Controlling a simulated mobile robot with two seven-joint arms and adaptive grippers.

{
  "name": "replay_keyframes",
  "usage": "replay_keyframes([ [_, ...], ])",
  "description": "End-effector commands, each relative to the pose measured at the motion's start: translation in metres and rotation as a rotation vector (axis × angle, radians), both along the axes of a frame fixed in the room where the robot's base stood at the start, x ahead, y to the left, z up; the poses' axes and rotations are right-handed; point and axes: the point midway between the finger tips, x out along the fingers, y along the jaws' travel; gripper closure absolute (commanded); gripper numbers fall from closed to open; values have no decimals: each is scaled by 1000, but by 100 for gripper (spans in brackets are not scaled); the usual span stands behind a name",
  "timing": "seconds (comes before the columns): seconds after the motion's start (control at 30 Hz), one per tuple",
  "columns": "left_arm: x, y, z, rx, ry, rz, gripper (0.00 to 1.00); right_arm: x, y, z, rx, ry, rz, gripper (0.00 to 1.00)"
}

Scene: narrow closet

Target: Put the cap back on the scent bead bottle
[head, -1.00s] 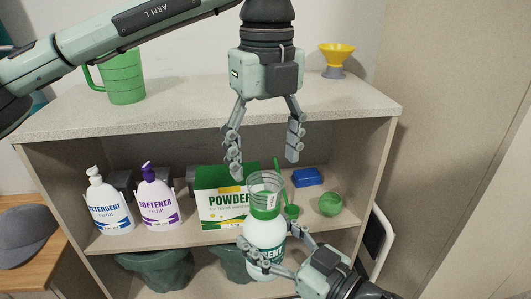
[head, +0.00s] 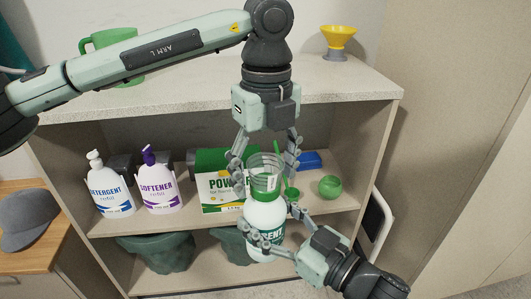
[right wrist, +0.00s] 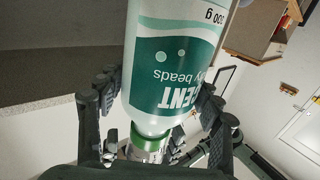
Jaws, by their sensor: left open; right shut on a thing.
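The scent bead bottle (head: 264,217) is white with a green label and stands upright in front of the shelves. My right gripper (head: 269,226) is shut around its body. The bottle also fills the middle of the right wrist view (right wrist: 168,75), where it appears upside down. A clear, cup-like cap (head: 266,161) with a green band below it is at the bottle's top. Whether it is fully seated I cannot tell. My left gripper (head: 266,180) points down, open, with one finger on each side of the cap. Finger contact with the cap is unclear.
On the shelf behind are a detergent bottle (head: 110,190), a softener bottle (head: 158,185), a powder box (head: 220,190), a blue block (head: 309,160) and a green ball (head: 329,187). A green jug and a yellow funnel (head: 338,42) stand on top. Free room lies to the right.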

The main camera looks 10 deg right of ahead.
Motion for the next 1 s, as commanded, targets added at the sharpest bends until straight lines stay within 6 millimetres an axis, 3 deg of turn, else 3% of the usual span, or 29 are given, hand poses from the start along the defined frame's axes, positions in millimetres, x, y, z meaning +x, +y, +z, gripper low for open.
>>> replay_keyframes([
  [0.4, 0, 0, -9, 0, -1, 0, 29, 0, 0, 2, 1, -3, 1, 100],
  [0.83, 0, 0, -9, -1, 0, 0, 81, 0, 0, 2, 1, -3, 1, 100],
  [1.0, 0, 0, -9, 0, -1, -27, 84, 0, 0, 2, 1, -3, 1, 100],
])
